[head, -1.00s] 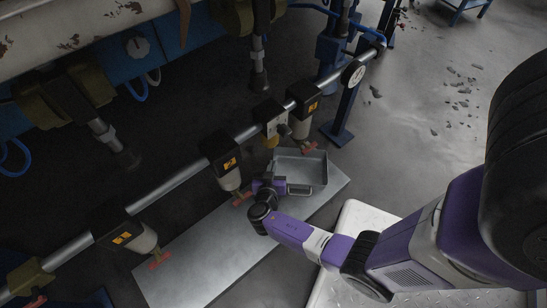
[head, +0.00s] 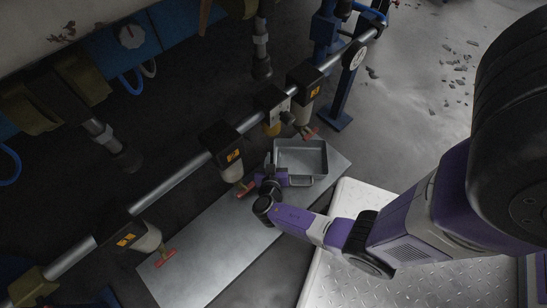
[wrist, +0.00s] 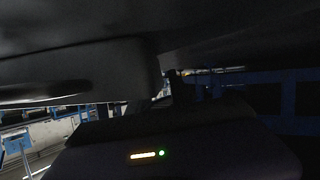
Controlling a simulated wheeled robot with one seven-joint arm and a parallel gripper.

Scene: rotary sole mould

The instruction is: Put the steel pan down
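The steel pan (head: 301,157) is a grey rectangular tray with raised walls and a handle on its near side. In the head view it is over the far end of a flat metal plate (head: 205,262), below the pipe. My gripper (head: 290,180) is at the pan's near left side, by the handle, and appears to have hold of it. The fingertips are hidden by my wrist and the pan's edge. I cannot tell whether the pan touches the plate. The wrist view is dark and mostly blocked by a large surface close to the lens.
A long grey pipe (head: 187,175) runs diagonally above the plate, with black blocks (head: 220,142) and red-handled valves (head: 246,188) hanging near the pan. A white tread-plate surface (head: 335,270) lies to the right. The plate's near left part is bare.

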